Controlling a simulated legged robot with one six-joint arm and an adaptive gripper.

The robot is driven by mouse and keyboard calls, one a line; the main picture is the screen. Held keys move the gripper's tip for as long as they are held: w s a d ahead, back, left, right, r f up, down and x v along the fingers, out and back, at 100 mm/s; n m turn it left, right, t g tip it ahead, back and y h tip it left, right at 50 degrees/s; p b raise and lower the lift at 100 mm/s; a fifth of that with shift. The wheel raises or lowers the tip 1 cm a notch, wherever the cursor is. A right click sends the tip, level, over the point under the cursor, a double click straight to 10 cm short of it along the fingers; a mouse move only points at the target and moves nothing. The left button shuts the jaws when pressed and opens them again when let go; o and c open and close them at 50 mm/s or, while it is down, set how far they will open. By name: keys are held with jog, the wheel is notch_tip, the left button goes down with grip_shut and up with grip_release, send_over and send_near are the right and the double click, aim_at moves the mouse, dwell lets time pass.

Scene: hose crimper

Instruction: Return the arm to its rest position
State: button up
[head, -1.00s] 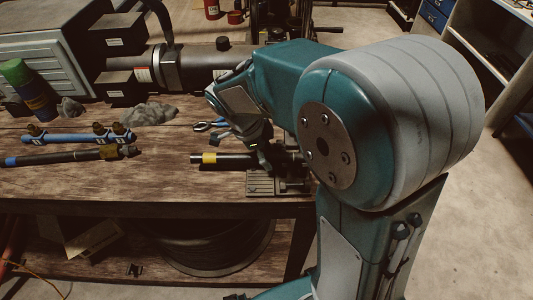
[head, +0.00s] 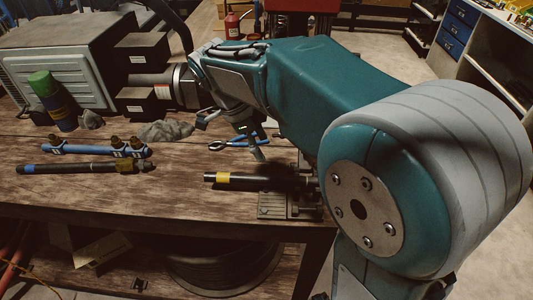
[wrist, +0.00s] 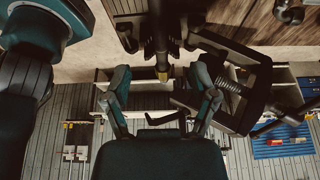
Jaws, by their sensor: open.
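My gripper (head: 256,152) hangs from the teal arm above the workbench (head: 110,200) in the head view, partly dark and hard to make out. It is apart from the black hose. In the wrist view my gripper (wrist: 160,88) shows its two fingers spread, with nothing held between them. The black hose (head: 245,181) with a yellow band lies level at the crimper (head: 277,207), near the bench's front edge. My arm hides part of the crimper's right side. In the wrist view, a dark shaft with a yellow band (wrist: 162,74) shows just beyond the fingers.
Blue-handled pliers (head: 225,145) lie close behind the gripper. A green-capped can (head: 52,100), a grey rag (head: 165,131) and black boxes (head: 145,103) stand farther back.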

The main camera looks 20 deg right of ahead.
jog(key=s+d+n+t+y, duration=0.2)
jog(key=s+n+t, duration=0.1)
jog(key=s+n, duration=0.5)
jog(key=s+d+n+t+y, duration=0.2)
jog(key=s+n+t, duration=0.2)
jog(key=n, duration=0.9)
jog(key=s, duration=0.3)
jog(key=shift+s+d+n, duration=0.25)
jog(key=shift+s+n, duration=0.05)
jog(key=shift+s, duration=0.05)
dwell(0.4)
